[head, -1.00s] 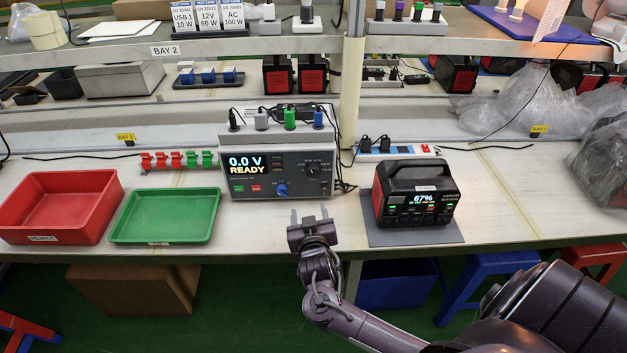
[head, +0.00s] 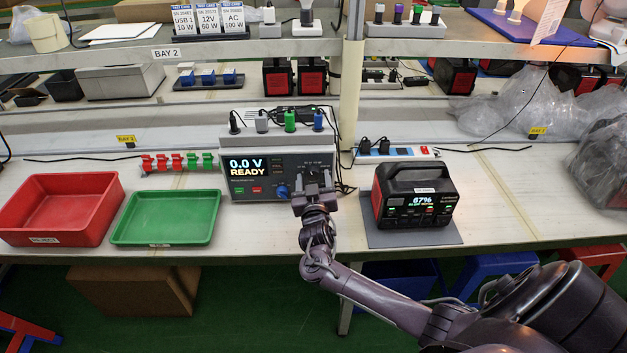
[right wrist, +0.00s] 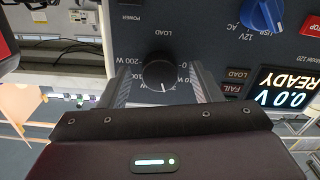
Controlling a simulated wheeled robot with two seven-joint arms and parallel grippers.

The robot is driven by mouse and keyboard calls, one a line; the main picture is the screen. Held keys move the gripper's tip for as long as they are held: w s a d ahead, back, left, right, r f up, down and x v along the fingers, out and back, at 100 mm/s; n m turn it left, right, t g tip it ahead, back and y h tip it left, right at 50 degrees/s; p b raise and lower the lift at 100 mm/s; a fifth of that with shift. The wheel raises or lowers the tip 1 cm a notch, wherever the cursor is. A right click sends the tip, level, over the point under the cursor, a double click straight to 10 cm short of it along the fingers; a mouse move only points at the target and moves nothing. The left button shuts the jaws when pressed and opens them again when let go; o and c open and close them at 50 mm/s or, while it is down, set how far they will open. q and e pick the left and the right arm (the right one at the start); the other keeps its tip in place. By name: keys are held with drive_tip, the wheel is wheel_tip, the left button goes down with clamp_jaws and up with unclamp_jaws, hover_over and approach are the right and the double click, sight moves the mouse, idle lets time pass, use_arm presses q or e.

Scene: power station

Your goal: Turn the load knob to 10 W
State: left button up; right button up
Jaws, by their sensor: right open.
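The load tester (head: 240,190) stands on the bench. Its screen (head: 244,168) reads 0.0 V READY. The black load knob (right wrist: 159,75) shows in the right wrist view, which is upside down; its white pointer mark faces the bottom of that picture. Wattage labels surround it, partly hidden by the fingers. My right gripper (head: 313,188) is at the tester's front, its open fingers (right wrist: 162,88) on either side of the knob. I cannot tell whether they touch it. A blue selector knob (right wrist: 262,14) sits beside it. My left gripper is not in view.
A black and red power station (head: 415,190) stands on a grey mat (head: 400,238) to the right. A green tray (head: 166,218) and a red tray (head: 60,208) are on the left. Plugs and cables (head: 290,122) top the tester.

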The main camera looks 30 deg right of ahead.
drive_tip(key=c, duration=1)
drive_tip(key=n+p, duration=0.1)
drive_tip(key=n, duration=0.2)
drive_tip(key=shift+n+p, duration=1.1)
drive_tip(key=shift+n, duration=1.2)
drive_tip(key=shift+s, duration=0.1)
drive_tip(key=o, duration=1)
